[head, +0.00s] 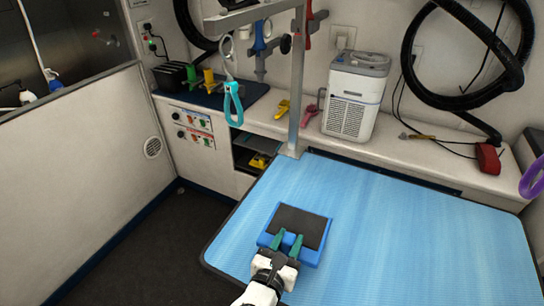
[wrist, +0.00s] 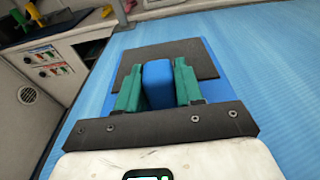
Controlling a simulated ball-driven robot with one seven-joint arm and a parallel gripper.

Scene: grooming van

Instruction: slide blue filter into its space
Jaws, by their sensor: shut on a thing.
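The blue filter (head: 313,256) is a flat blue frame with a dark grey panel on top. It is over the front left part of the blue table mat, and I cannot tell whether it touches the mat. My gripper (head: 288,237) has two green fingers closed on the filter's raised blue grip. In the wrist view the blue grip of the filter (wrist: 158,82) stands between the fingers of my gripper (wrist: 155,68). The filter's space is not clearly visible in either view.
The blue table mat (head: 400,230) is otherwise clear. A white unit (head: 352,100) with a vented front stands on the back counter. A metal post (head: 298,90) rises at the table's back edge, with a teal loop (head: 233,104) hanging nearby. An open shelf (head: 245,155) lies under the counter.

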